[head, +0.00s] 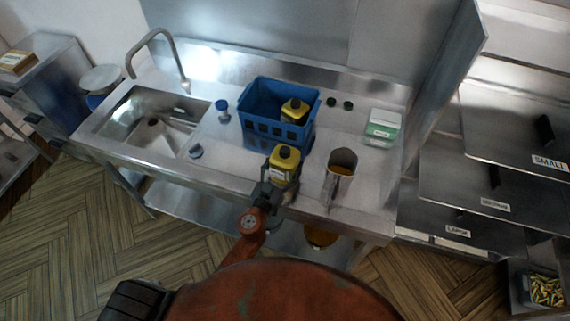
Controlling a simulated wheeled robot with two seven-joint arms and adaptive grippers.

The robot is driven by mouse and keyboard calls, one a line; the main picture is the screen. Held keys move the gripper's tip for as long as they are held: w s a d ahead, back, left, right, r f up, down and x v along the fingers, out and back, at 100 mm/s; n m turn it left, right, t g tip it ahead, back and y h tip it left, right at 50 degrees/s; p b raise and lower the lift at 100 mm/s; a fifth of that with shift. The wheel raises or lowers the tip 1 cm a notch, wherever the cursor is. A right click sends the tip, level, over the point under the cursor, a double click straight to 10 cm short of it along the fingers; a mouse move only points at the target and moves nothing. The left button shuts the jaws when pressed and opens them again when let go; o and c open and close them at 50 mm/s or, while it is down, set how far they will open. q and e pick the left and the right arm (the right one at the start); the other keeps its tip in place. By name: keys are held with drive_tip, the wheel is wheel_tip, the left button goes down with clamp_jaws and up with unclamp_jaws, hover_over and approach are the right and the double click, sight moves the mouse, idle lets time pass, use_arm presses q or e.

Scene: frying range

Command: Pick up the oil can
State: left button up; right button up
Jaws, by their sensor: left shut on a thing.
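A yellow oil can (286,157) with a dark cap and a pale label is held upright by my left gripper (276,186). The gripper is shut on its lower part, at the front edge of the steel counter, in front of the blue crate. I cannot tell whether the can touches the counter. A second yellow can (294,109) with a dark cap stands inside the blue crate (262,131). My right gripper is not in view.
A steel container (341,172) with amber contents stands right of the held can. A green and white box (383,127) is at the counter's right. The sink (134,105) is at the left. Small blue-topped items (222,106) lie between sink and crate. Labelled shelves (480,190) stand at the right.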

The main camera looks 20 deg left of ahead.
sight(280, 165)
use_arm(q)
drive_tip(key=c, duration=0.6)
drive_tip(key=shift+c, duration=0.3)
drive_tip(key=shift+r, duration=0.1)
drive_tip(key=shift+r+p, duration=0.3)
drive_tip(key=shift+r, duration=0.15)
wheel_tip(280, 165, up, 2)
drive_tip(key=shift+r+p, duration=0.2)
drive_tip(key=shift+p, duration=0.55)
drive_tip(key=s+r+p, duration=0.1)
drive_tip(key=s+r, duration=0.1)
drive_tip(key=s+r+p, duration=0.1)
drive_tip(key=s+r, duration=0.1)
drive_tip(key=r, duration=0.1)
drive_tip(key=shift+s+a+r, duration=0.15)
drive_tip(key=shift+a, duration=0.05)
drive_tip(key=s+r, duration=0.4)
drive_tip(key=s, duration=0.5)
drive_tip(key=shift+s+a+r, duration=0.2)
drive_tip(key=shift+s+a, duration=0.15)
drive_tip(key=shift+a, duration=0.1)
